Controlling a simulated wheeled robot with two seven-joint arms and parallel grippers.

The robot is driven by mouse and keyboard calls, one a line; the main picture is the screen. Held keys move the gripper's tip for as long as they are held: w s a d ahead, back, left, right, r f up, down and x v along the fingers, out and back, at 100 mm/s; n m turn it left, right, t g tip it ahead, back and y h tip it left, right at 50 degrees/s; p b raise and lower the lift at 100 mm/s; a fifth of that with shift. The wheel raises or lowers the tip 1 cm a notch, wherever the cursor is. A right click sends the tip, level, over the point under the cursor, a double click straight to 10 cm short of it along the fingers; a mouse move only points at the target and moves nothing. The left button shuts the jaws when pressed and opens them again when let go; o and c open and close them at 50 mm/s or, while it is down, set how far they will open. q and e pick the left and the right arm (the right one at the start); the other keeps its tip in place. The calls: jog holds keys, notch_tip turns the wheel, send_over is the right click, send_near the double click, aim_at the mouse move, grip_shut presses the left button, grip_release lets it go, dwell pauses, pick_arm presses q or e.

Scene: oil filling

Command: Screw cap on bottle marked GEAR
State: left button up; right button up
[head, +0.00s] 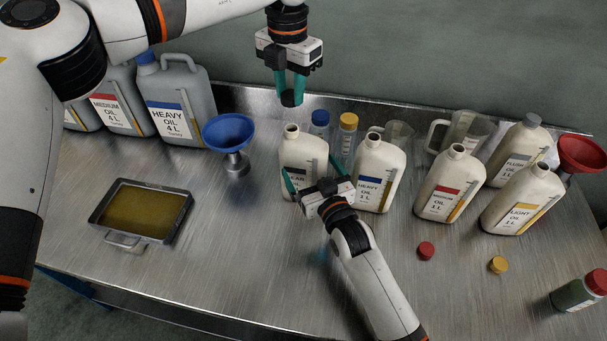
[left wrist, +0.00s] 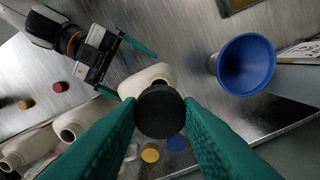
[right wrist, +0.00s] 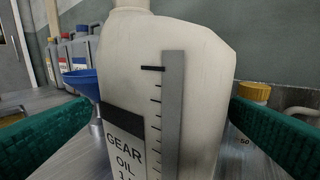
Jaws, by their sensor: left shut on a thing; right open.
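The cream bottle marked GEAR (head: 303,151) stands upright on the metal table, its neck open. Its label and scale fill the right wrist view (right wrist: 200,90). My left gripper (head: 291,88) is shut on a black cap (head: 290,99) and holds it in the air above and behind the bottle's neck. The cap (left wrist: 160,110) is seen end-on between the green fingers in the left wrist view and hides part of the bottle (left wrist: 147,78). My right gripper (head: 312,170) is open, with one finger on each side of the GEAR bottle; contact is unclear.
The HEAVY bottle (head: 379,172) stands close on the right, with several other bottles beyond. Capped blue (head: 319,124) and yellow (head: 348,128) bottles stand behind. A blue funnel (head: 229,132) and oil tray (head: 143,211) are left. Red (head: 426,251) and yellow (head: 498,264) caps lie in front.

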jog(key=shift+x, duration=1)
jog(key=c, duration=1.7)
pick_arm(q)
jog(key=w+f, duration=0.2)
jog(key=f, duration=0.1)
jog(key=w+f, duration=0.1)
jog(key=f, duration=0.1)
jog(key=shift+w+a, duration=0.15)
jog(key=shift+a, duration=0.2)
pick_arm(e)
jog(key=shift+c, duration=0.2)
pick_arm(q)
jog(key=shift+f, duration=0.85)
jog(key=shift+f, duration=0.55)
